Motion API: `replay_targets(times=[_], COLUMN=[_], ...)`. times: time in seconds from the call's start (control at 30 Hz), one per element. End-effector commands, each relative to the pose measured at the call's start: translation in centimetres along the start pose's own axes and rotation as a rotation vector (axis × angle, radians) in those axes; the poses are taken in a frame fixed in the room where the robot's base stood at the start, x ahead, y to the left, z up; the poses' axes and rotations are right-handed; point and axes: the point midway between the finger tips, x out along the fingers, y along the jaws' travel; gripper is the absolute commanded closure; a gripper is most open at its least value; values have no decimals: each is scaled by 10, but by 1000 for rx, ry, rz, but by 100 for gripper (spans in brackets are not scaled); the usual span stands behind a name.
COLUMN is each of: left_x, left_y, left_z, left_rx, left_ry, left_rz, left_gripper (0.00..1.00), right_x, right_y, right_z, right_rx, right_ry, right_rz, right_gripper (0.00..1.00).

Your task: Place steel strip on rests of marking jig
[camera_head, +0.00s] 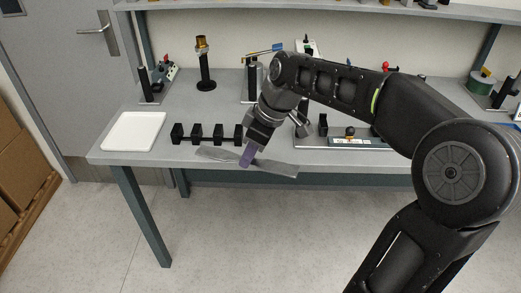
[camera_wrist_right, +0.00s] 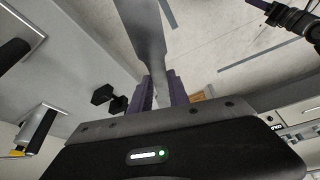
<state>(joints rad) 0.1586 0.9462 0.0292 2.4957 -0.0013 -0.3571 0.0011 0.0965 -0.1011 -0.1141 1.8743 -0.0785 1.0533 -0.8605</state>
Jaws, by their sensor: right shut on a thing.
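My right gripper (camera_head: 247,157), with purple fingers, is shut on the flat grey steel strip (camera_head: 277,168) near its middle. The strip is held in the air by the table's front edge, slanting down to the right. In the right wrist view, the strip (camera_wrist_right: 146,38) runs up and away from between the purple fingers (camera_wrist_right: 160,92). A row of upright black blocks (camera_head: 197,134) stands on the table just behind and left of the strip. A low teal-based fixture (camera_head: 350,142) with black posts is right of the gripper, partly behind my arm. I cannot tell which is the marking jig. My left gripper is not seen.
A white tray (camera_head: 134,131) lies at the table's left end. A black stand with a brass top (camera_head: 204,62) and other stands are at the back. A shelf (camera_head: 220,5) runs above. The grey table (camera_head: 185,155) has a bare strip along its front.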

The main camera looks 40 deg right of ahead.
Motion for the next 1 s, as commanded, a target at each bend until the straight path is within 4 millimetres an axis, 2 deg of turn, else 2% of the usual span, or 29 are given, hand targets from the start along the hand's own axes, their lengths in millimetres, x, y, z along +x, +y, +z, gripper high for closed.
replay_targets(times=[0.33, 0.6, 0.7, 0.8, 1.0], left_x=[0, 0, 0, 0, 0], left_y=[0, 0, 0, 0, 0], left_z=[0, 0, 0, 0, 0], left_rx=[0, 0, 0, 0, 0], left_ry=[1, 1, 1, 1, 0], left_rz=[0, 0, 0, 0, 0], left_gripper=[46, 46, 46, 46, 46], right_x=[51, 106, 120, 128, 130], right_y=[0, -18, -25, -30, -31], right_z=[-36, -87, -101, -110, -113], right_rx=[232, 461, 524, 560, 580], right_ry=[-10, 2, 13, 23, 28], right_rz=[95, 191, 216, 229, 235], right_gripper=[100, 100, 100, 100, 100])
